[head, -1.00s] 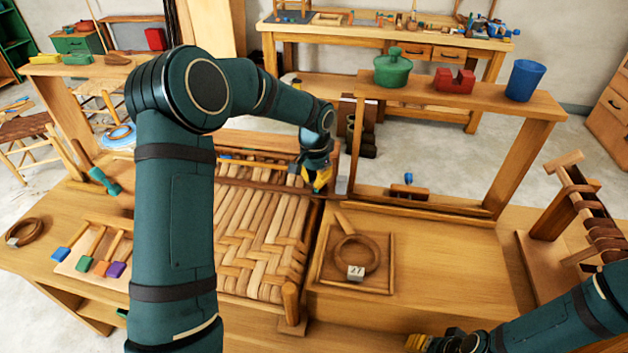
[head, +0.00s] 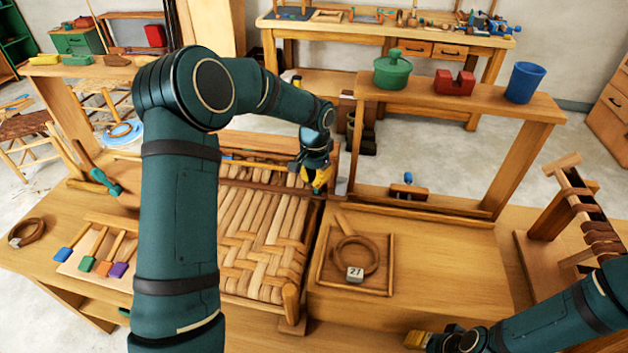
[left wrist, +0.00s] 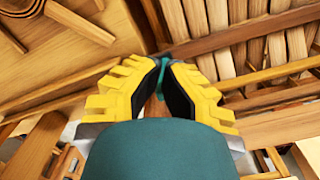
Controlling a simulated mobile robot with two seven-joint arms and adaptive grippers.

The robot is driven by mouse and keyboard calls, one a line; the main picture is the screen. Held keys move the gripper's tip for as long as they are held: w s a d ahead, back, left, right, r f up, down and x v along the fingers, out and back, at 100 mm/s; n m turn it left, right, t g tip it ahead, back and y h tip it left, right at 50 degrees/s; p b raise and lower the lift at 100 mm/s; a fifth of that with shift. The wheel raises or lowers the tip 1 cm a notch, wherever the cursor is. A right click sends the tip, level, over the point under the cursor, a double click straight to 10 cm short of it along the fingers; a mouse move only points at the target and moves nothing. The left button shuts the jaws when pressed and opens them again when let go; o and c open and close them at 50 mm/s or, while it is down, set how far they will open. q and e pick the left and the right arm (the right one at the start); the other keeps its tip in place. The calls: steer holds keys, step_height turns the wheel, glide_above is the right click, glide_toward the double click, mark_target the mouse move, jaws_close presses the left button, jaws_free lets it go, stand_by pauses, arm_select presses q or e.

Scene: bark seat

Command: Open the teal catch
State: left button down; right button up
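In the left wrist view a small teal piece, which looks like the teal catch (left wrist: 163,72), shows between the tips of my left gripper (left wrist: 168,65). The yellow fingers with black pads are closed in on both sides of it. In the head view my left gripper (head: 318,182) is at the right edge of the woven seat, near its back rail, and hides the catch there. A second teal piece (head: 107,182) sits by the wooden frame at the left. My right gripper (head: 428,340) is low at the bottom edge, only partly visible.
The woven seat (head: 262,232) lies left of a tray (head: 386,285) with a wooden ring (head: 357,255). A raised shelf (head: 450,95) carries a green pot (head: 393,70), red block (head: 455,82) and blue cup (head: 524,82).

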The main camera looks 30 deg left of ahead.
steer(key=shift+r, duration=0.4)
arm_select(q)
step_height(320, 180, up, 6)
steer(key=p, duration=0.3)
steer(key=shift+s+d, duration=0.15)
steer(key=shift+s, duration=0.25)
arm_select(e)
steer(key=shift+r, duration=1.45)
